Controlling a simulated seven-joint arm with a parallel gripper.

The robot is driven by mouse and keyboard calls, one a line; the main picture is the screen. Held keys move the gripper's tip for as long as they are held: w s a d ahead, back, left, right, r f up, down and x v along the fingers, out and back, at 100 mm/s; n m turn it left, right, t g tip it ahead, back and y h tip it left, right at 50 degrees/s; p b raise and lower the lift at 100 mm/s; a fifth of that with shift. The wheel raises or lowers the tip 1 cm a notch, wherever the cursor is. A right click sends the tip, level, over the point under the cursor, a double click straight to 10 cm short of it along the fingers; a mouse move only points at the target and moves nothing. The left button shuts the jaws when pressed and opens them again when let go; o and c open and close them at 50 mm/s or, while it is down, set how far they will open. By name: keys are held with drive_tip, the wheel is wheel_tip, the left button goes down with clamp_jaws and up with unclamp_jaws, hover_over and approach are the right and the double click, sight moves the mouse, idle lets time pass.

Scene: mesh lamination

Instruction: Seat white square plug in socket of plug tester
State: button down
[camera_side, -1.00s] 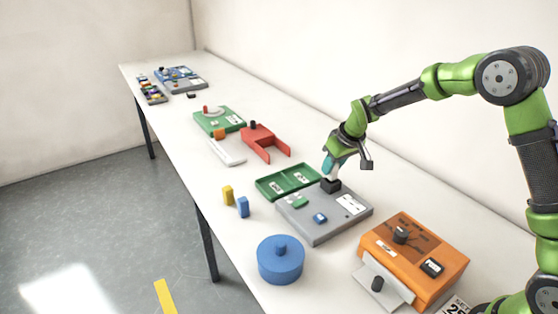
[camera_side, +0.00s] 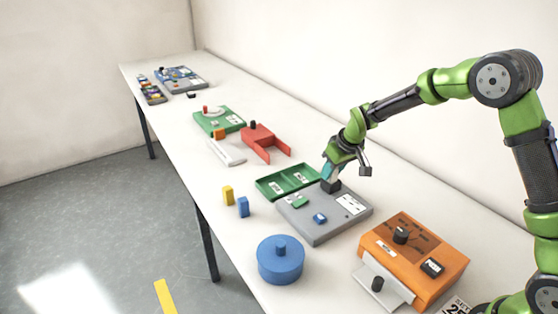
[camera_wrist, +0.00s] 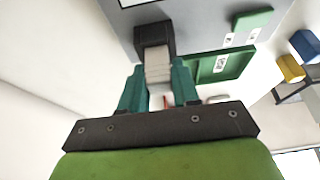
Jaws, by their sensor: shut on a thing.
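My gripper (camera_side: 329,172) is shut on the white square plug, with its teal fingers on both sides of it in the wrist view (camera_wrist: 160,88). The white plug (camera_wrist: 158,64) points at the black socket (camera_wrist: 154,34) and its end meets or overlaps the socket opening. How deep it sits I cannot tell. In the side view the black socket (camera_side: 331,186) stands at the back corner of the grey plug tester (camera_side: 318,229), and my fingers hide most of the plug above it.
A green two-part tray (camera_side: 289,181) lies directly left of the tester. A yellow block (camera_side: 228,195) and a blue block (camera_side: 243,207) stand near the front edge. A blue round container (camera_side: 280,262) and an orange device (camera_side: 420,262) are nearer. A red forked holder (camera_side: 264,143) lies farther off.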

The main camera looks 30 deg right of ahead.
drive_tip(key=shift+f, duration=0.1)
drive_tip(key=c, duration=0.8)
unclamp_jaws()
drive_tip(key=shift+o, duration=0.2)
drive_tip(key=v, duration=1.6)
drive_tip(key=shift+r, duration=0.4)
drive_tip(key=shift+s, duration=0.1)
drive_tip(key=s+a+r+m+t+y, duration=0.1)
drive_tip(key=s+a+m, duration=0.1)
drive_tip(key=s, duration=0.9)
drive_tip(key=s+a+r+m+t+y, duration=0.1)
drive_tip(key=s+a, duration=0.3)
drive_tip(key=s, duration=0.8)
drive_tip(key=shift+a+r+m+t, duration=0.2)
drive_tip(key=shift+r+m+t, duration=0.1)
drive_tip(key=shift+m, duration=0.2)
